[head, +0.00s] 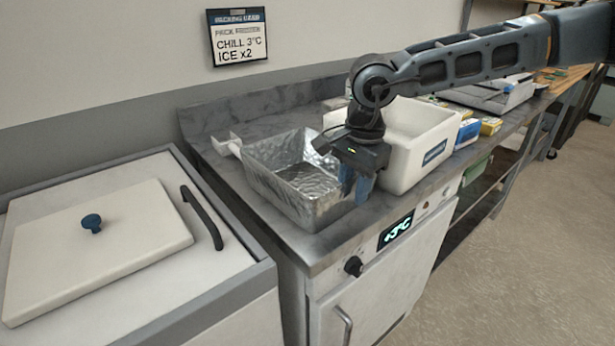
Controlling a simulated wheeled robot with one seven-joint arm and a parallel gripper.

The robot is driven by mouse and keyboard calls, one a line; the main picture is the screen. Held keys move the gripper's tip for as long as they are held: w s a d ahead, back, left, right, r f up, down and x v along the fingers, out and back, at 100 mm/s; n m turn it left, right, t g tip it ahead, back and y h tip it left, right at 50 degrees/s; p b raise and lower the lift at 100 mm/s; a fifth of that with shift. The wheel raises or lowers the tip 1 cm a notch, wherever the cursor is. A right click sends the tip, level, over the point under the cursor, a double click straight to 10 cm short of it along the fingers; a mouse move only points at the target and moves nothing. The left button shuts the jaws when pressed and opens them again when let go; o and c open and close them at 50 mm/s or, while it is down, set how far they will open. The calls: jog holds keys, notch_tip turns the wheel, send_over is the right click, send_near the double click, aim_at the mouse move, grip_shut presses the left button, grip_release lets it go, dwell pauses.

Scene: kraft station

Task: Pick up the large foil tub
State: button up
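The large foil tub (288,190) is a silver, open, rectangular container with crinkled walls, upright on the grey marbled counter. Its inside looks empty. My gripper (355,189) points down at the tub's right side. Its two blue fingers are close to each other, at the right wall near the front right corner. One finger overlaps the tub's inside in the picture and the other is at its outer side. My gripper hides part of that wall, so I cannot tell whether the fingers touch or clamp it.
A white box (409,165) with a blue label stands close to the tub's right. Blue and yellow packs (467,133) lie beyond it. A white bracket (227,146) is at the tub's back left.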

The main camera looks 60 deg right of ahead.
jog(key=shift+w+f, duration=0.1)
jog(key=shift+f, duration=0.75)
jog(key=shift+c, duration=0.2)
grip_shut()
